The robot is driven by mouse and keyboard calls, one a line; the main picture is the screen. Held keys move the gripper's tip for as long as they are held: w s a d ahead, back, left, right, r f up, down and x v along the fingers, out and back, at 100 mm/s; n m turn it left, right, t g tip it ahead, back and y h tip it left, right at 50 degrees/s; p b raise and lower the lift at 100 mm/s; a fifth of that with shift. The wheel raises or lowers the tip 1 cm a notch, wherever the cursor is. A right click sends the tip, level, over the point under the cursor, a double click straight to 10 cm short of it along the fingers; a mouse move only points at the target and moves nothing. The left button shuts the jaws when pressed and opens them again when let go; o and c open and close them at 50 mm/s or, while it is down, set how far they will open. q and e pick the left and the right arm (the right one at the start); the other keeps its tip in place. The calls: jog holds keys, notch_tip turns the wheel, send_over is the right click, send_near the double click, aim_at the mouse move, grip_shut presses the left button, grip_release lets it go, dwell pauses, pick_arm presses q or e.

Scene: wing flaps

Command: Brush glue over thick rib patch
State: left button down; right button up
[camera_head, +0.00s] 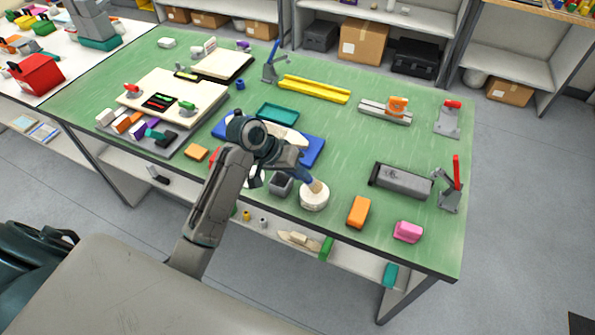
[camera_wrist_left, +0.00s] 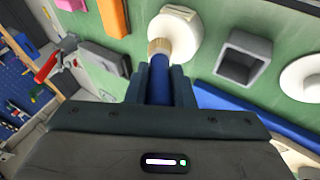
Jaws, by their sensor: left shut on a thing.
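My left gripper (camera_head: 298,170) is shut on a brush with a blue handle (camera_wrist_left: 160,78). It also shows in the left wrist view (camera_wrist_left: 162,85). The brush's tan bristle end (camera_wrist_left: 159,47) is at a round white pot (camera_head: 314,199), seen also in the wrist view (camera_wrist_left: 193,52). In the head view the tip overlaps the pot's top; whether it touches inside is unclear. A pale wing-like piece (camera_head: 290,134) lies on a blue mat (camera_head: 313,152), partly hidden by my left arm. I cannot make out which part is the thick rib patch. My right gripper is out of view.
A grey square cup (camera_head: 280,186) stands just left of the pot. An orange block (camera_head: 358,212) and a pink block (camera_head: 408,232) lie to its right. A grey tool with a red lever (camera_head: 452,185) stands near the right edge. Green table surface is free around the middle right.

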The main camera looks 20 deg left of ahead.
pick_arm(q)
jog(key=shift+f, duration=0.25)
dwell(0.5)
jog(key=shift+f, duration=0.1)
dwell(0.8)
jog(key=shift+p, duration=0.35)
jog(key=shift+s+f, duration=0.1)
dwell(0.8)
notch_tip(320, 180, up, 3)
jog(key=p, duration=0.3)
jog(key=shift+f, duration=0.15)
jog(key=shift+r, duration=2.25)
